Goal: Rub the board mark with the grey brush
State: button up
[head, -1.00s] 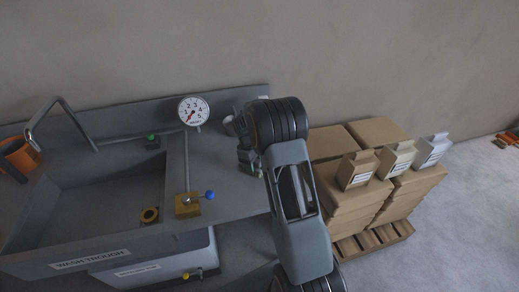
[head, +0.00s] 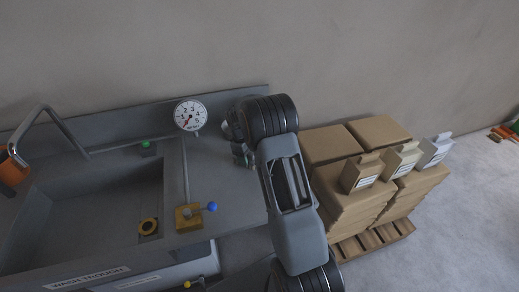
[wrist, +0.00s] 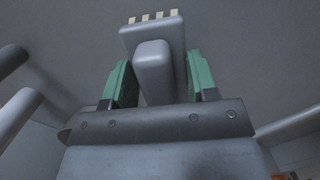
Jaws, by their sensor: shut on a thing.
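The grey brush (wrist: 152,38) is in the wrist view, with a grey handle block and a wider head with several cream bristle tufts at its far edge. My gripper (wrist: 161,78) is shut on the brush, with a green finger pad on each side of its handle. In the head view my arm hides most of the gripper, and I cannot make out the brush there. The board mark is not visible in either view.
A grey wash trough (head: 105,192) with a bent tap (head: 48,128), a round gauge (head: 190,115) and a blue-knobbed brass valve (head: 188,217) lies left of my arm. Stacked cardboard boxes (head: 345,205) on a wooden pallet (head: 375,240) stand to the right. Open floor lies beyond them.

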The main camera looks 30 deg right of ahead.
jog(key=r, duration=0.2)
jog(key=r+p, duration=0.1)
jog(key=shift+s+r, duration=0.1)
jog(key=shift+s, duration=0.15)
jog(key=shift+w+a+r+p, duration=0.1)
jog(key=shift+w+r+p, duration=0.05)
jog(key=shift+r+p, duration=1.5)
jog(key=shift+r, duration=0.8)
jog(key=shift+f, duration=0.1)
